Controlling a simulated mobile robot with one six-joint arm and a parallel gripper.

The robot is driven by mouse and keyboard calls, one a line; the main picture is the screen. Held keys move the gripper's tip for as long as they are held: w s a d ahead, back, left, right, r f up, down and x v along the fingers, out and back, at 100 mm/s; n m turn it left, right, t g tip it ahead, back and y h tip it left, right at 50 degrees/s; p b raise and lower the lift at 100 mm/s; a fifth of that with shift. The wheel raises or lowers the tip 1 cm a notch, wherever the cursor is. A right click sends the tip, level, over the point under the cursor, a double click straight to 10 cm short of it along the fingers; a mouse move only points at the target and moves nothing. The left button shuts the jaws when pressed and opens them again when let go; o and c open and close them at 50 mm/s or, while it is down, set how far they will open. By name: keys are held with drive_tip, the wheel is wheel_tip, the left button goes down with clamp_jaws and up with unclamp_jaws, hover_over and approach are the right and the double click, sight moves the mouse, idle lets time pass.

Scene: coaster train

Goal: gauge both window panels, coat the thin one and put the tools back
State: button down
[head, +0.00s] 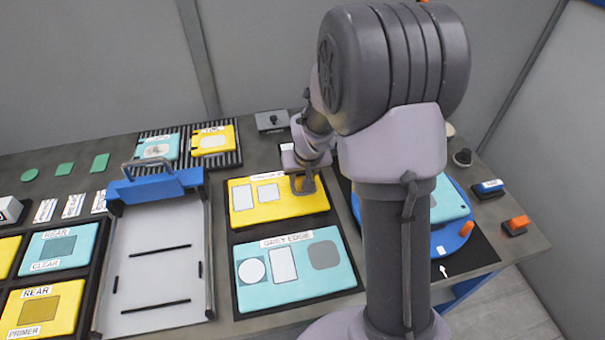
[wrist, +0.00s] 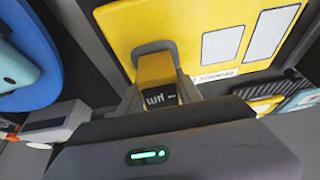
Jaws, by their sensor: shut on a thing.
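My gripper (head: 303,180) is over the right end of a yellow panel (head: 270,214) on the table. In the wrist view it is shut on a yellow gauge (wrist: 158,95) marked "µm". The gauge's tip is at a grey patch on the yellow panel (wrist: 185,30); I cannot tell whether it touches. The panel also has two pale patches. In front of it lies a teal panel (head: 328,285) labelled "GREY EDGE", with a round pale patch, a rectangular pale patch and a grey patch. My arm hides part of the right side.
A grey tray (head: 183,225) with a blue bar (head: 157,187) stands to the left, beside labelled yellow and teal plates in a black rack. A striped rack (head: 188,163) holds two plates behind. A blue round stand (head: 462,195) and an orange-topped block (head: 515,225) are at right.

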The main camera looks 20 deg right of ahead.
drive_tip(key=shift+f, duration=0.2)
drive_tip(key=c, duration=0.7)
unclamp_jaws()
drive_tip(key=shift+r+p, duration=1.9)
drive_tip(key=shift+r, duration=1.15)
